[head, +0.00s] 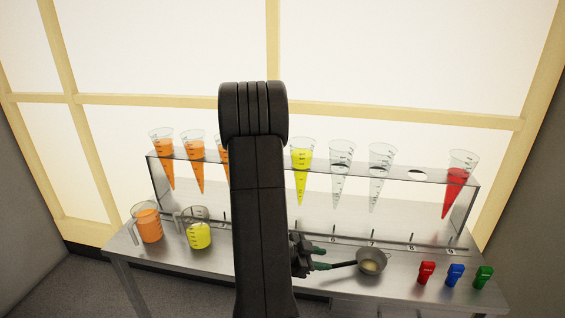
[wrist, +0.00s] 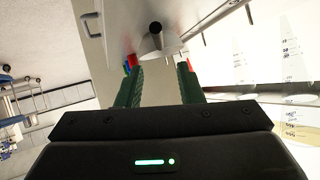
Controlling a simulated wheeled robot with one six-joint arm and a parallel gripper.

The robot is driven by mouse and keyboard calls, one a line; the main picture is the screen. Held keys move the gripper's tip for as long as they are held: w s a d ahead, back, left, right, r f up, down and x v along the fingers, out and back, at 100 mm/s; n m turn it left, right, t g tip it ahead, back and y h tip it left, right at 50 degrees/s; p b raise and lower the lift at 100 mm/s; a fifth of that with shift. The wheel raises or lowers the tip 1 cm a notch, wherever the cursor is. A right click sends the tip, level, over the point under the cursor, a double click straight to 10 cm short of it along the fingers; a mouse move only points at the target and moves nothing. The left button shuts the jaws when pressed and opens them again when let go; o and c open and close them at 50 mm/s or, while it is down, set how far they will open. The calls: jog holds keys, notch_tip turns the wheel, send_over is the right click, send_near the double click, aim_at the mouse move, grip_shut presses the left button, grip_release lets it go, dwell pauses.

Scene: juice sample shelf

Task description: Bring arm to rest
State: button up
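My arm stands upright across the middle of the head view. My gripper (head: 322,259) is low over the table's front, just right of the arm, with its green fingers pointing right. In the wrist view the two fingers (wrist: 160,65) are apart with nothing held between them, so it is open. Whether a finger touches the handle is unclear.
A metal rack (head: 322,164) holds orange, yellow, clear and red cones along the table (head: 190,262). Orange (head: 148,226) and yellow (head: 199,235) jugs stand left. Red (head: 425,272), blue (head: 455,274) and green (head: 484,277) small items stand right. My arm hides the rack's middle.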

aim_at(342, 264)
jog(key=x, duration=0.5)
jog(key=b+x, duration=0.1)
jog(key=x, duration=0.4)
jog(key=shift+s+a+f, duration=0.1)
jog(key=shift+f, duration=0.2)
notch_tip(342, 264, up, 3)
jog(key=shift+a+f+p, duration=0.1)
jog(key=shift+p, duration=0.35)
jog(key=shift+r, duration=0.65)
